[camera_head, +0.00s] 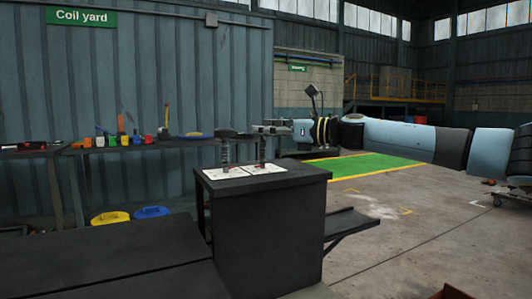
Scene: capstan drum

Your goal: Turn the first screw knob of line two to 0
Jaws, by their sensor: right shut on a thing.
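Two upright screw spindles stand on white plates (236,172) on top of a dark cabinet. The left spindle (225,155) carries a wide dark round knob (226,133). My right gripper (264,129) reaches in from the right, level, and is shut at the top of the right spindle (262,152). The knob there is mostly hidden by the fingers. Any scale or numbers on the plates are too small to read. My left gripper is not in view.
The dark cabinet (265,225) has a side shelf (350,222) on its right. A long bench (105,150) with tools and small coloured objects runs along the wall behind. Yellow (110,218) and blue (150,212) round items lie below it. The floor at right is open.

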